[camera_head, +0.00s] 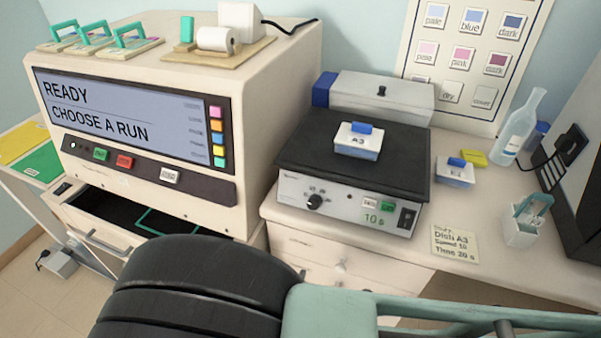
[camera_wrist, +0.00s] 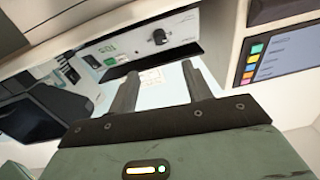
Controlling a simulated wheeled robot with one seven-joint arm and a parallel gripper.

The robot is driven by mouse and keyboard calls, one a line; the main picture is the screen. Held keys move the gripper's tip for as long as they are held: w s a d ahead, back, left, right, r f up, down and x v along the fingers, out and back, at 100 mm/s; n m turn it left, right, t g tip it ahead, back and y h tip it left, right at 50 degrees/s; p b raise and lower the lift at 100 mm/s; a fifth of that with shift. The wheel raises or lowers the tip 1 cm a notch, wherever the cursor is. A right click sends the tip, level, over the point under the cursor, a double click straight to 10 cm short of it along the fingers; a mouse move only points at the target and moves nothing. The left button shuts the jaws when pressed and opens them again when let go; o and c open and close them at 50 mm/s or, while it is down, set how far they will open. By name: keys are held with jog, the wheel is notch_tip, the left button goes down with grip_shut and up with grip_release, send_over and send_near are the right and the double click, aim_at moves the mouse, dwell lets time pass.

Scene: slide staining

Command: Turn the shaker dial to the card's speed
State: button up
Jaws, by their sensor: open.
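The shaker (camera_head: 345,210) stands on the counter with a dark platform on top and a pale front panel. Its black round dial (camera_head: 314,201) is at the left of the panel, and its pointer setting is too small to read. A green readout shows "10 s". The card (camera_head: 455,244) lies on the counter to the right; it reads "Dish A3", a speed I cannot read surely, and "Time 20 s". In the wrist view the dial (camera_wrist: 159,37) lies beyond my gripper (camera_wrist: 160,72), whose two fingers are apart, empty and not touching it.
A dish labelled A3 (camera_head: 358,141) sits on the platform; another dish (camera_head: 455,172) is to its right. A staining machine (camera_head: 180,110) with an open drawer stands at left. A bottle (camera_head: 519,128) and a small caddy (camera_head: 523,222) stand at right. My arm crosses the foreground.

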aim_at(312, 208)
jog(key=p+x, duration=0.6)
jog(key=x, duration=1)
jog(key=shift+w+d+r+p, duration=0.15)
jog(key=shift+w+p, duration=0.15)
jog(key=shift+w+d, duration=0.1)
jog(key=shift+w, duration=0.25)
jog(key=shift+c, duration=0.3)
jog(key=c, duration=0.9)
